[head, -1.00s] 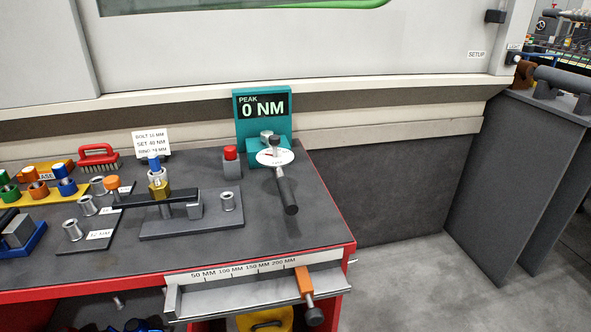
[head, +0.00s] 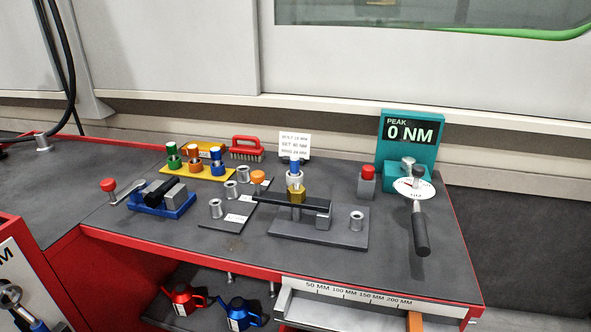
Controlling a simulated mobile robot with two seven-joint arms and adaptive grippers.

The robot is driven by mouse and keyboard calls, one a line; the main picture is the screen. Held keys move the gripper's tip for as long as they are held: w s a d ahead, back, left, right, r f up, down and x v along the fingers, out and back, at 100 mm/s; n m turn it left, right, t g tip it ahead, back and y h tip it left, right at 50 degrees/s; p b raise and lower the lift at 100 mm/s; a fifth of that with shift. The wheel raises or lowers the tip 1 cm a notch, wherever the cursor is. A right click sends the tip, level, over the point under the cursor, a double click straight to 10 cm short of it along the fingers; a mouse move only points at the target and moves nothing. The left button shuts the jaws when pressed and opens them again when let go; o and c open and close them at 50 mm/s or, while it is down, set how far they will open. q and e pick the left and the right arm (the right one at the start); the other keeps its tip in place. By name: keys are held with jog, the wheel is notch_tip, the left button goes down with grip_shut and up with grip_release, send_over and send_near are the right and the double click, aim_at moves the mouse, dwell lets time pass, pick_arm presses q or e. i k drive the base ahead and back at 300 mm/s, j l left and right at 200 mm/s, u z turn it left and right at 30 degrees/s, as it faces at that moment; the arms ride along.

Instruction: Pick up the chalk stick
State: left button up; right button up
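I cannot make out a chalk stick in the head view. Neither of my grippers is in view. The dark workbench (head: 330,262) with red edges fills the middle of the view. A dark plate (head: 345,238) carries a black bar and a brass fitting with a blue top.
A teal display (head: 410,150) reading 0 NM stands at the back right, with a torque tool (head: 420,230) in front. A red brush (head: 246,148) and a white card (head: 294,146) stand at the back. Red and blue cans (head: 183,298) sit below. A ruler ledge (head: 350,302) runs along the front.

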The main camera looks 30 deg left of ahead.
aim_at(294, 159)
jog(key=l+u, duration=0.15)
jog(key=u, duration=0.25)
jog(key=i+l+u, duration=0.1)
jog(key=u, duration=0.25)
jog(key=l+u, duration=0.2)
jog(key=u, duration=0.2)
jog(key=l+u, duration=0.2)
jog(key=u, duration=0.15)
